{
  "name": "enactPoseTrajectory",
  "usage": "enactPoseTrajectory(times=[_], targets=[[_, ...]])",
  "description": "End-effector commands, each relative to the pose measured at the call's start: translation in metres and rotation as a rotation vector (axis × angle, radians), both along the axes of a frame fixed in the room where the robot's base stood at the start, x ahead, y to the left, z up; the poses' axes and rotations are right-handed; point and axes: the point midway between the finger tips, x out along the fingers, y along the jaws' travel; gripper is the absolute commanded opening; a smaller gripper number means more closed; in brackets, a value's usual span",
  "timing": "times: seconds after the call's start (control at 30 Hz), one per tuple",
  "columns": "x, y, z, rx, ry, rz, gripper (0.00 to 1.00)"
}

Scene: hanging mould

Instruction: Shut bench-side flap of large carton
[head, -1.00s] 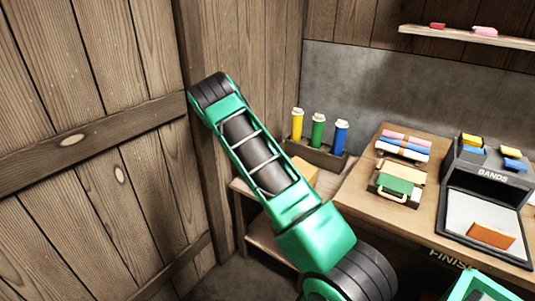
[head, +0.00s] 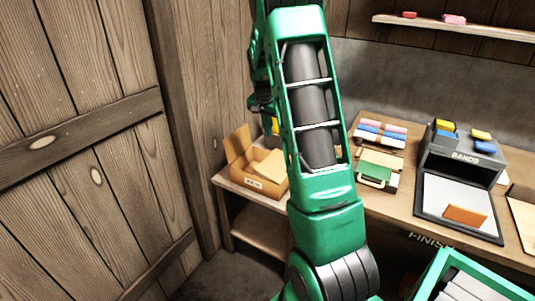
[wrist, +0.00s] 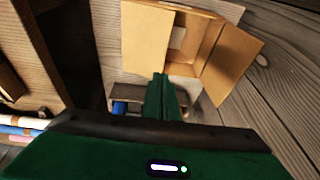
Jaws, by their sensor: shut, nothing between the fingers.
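The large carton (head: 262,182) is tan and stands on a low wooden stand left of the bench. One flap (head: 238,145) stands up at its left. In the wrist view the carton (wrist: 186,68) shows its inside partly open. A broad flap (wrist: 147,40), on the side towards the bench, lies left of the opening. Another flap (wrist: 232,62) sticks out to the right. My gripper (wrist: 161,78) is shut and empty, its tips appearing just below the broad flap; I cannot tell whether they touch it. In the head view my arm hides the carton's right side.
The bench (head: 402,203) holds a dark box marked BANDS (head: 466,152), a green case (head: 376,174) and coloured rolls (head: 380,133). A blue-capped tube (wrist: 119,107) is close beside my fingers. Plank walls (head: 70,140) close off the left. A green crate (head: 440,272) stands front right.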

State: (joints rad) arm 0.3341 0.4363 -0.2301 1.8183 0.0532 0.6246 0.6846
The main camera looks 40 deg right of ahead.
Motion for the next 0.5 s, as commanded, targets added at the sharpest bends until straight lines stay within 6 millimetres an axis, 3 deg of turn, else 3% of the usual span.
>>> enactPoseTrajectory(times=[0.17,0.5], targets=[[-0.002,0.0,-0.005,0.008,-0.014,-0.008,0.0],[0.007,-0.014,-0.059,0.007,-0.011,-0.007,0.0]])
